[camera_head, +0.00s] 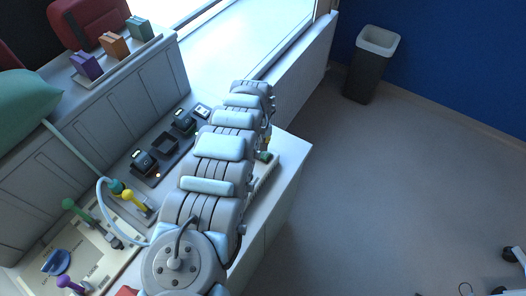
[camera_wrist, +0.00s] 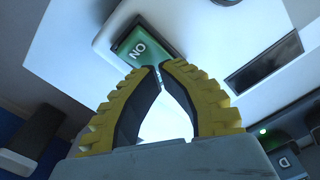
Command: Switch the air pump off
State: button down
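A green rocker switch (camera_wrist: 138,46) with white lettering that reads ON upside down sits on a white panel (camera_wrist: 195,42) in the wrist view. My gripper (camera_wrist: 158,68) has its yellow, ribbed fingers drawn together at the tips, with nothing between them. The tips are at the switch's lower edge in the picture; I cannot tell whether they touch it.
A dark rectangular window (camera_wrist: 263,61) is on the panel. A dark device with a green light (camera_wrist: 263,131) is at lower right. In the head view, black units (camera_head: 145,161) and a tray of coloured-knob levers (camera_head: 127,208) lie left of my arm.

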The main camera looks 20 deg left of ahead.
jog(key=shift+r+p, duration=2.15)
jog(key=shift+r, duration=0.8)
